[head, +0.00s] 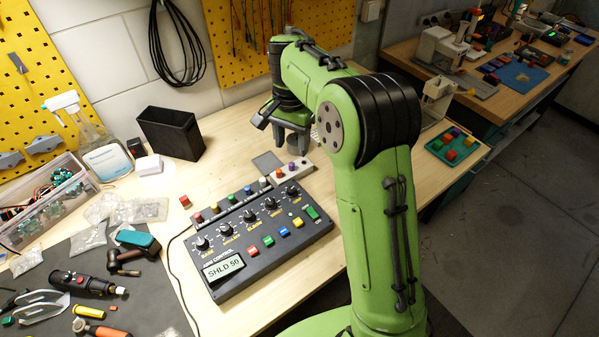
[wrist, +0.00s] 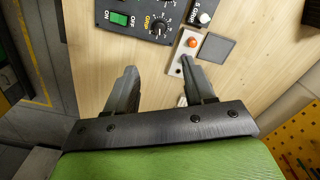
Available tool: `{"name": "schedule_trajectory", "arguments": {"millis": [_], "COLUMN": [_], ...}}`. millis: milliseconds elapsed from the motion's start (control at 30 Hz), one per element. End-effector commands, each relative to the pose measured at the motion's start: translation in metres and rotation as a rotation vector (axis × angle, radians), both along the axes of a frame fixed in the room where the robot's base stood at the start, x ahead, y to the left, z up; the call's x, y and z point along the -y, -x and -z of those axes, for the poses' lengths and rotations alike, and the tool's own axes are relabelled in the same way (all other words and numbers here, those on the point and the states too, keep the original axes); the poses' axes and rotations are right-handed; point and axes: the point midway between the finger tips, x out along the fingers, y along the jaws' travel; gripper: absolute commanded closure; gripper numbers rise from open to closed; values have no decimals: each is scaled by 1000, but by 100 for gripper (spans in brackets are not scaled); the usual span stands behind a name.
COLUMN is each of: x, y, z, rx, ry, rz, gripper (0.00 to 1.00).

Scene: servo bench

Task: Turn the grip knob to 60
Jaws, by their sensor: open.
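The control box (head: 235,262) is dark, with a row of black knobs and a display (head: 222,266) that reads "SHLD 50". The grip knob (head: 292,190) is the rightmost of the row, near the far end. In the wrist view the grip knob (wrist: 160,29) shows at the top, labelled "GRIP", beside a green ON/OFF switch (wrist: 119,19). Its exact setting is too small to read. My gripper (head: 293,148) is open and empty, beyond the box's far end. In the wrist view its fingertips (wrist: 158,66) point toward the knob, apart from it.
A small light box with orange and purple buttons (head: 292,170) and a dark square pad (head: 267,162) lie close to my gripper. A black bin (head: 170,135) stands farther left. Tools and bags lie at left. A tray of blocks (head: 452,148) is on the right.

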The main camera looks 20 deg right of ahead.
Motion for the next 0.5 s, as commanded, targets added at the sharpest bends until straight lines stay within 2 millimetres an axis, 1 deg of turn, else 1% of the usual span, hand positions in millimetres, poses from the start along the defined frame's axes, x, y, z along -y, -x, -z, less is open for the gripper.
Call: {"name": "schedule_trajectory", "arguments": {"millis": [67, 167, 500], "x": [-1, 0, 0], "y": [-1, 0, 1], "z": [7, 23, 109], "rx": [-5, -6, -7], "ry": [-2, -1, -1], "rz": [5, 4, 3], "gripper": [46, 46, 46]}}
